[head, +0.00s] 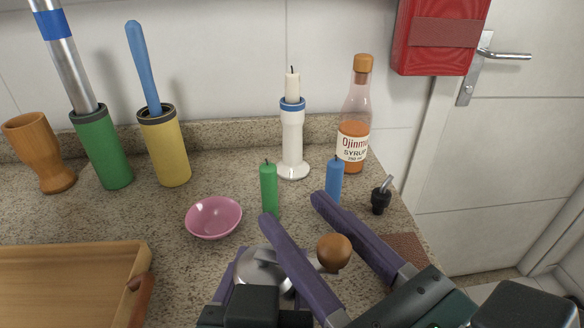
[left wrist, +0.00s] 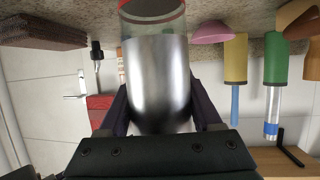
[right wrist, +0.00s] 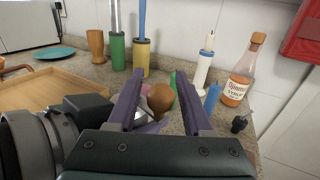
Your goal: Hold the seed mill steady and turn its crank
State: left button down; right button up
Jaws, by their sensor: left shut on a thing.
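The seed mill has a steel body with a clear band and red rim (left wrist: 160,75), standing between the fingers of my left gripper (left wrist: 160,112) in the left wrist view. That gripper is shut on the body. In the head view the mill's metal top (head: 262,270) is partly hidden by my arms. The crank's round brown wooden knob (head: 334,252) sits to the right of the top. My right gripper (head: 293,207) is open, with its purple fingers on either side of the knob. In the right wrist view the knob (right wrist: 160,97) shows between the fingers with gaps beside it.
A green candle (head: 269,188), a blue candle (head: 335,180) and a pink bowl (head: 214,217) stand just behind the mill. A white candle holder (head: 292,142), a syrup bottle (head: 354,125) and a black stopper (head: 381,198) are farther back. A wooden tray (head: 140,265) lies left.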

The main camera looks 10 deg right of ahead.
jog(key=shift+o, duration=0.2)
jog(key=v, duration=1.2)
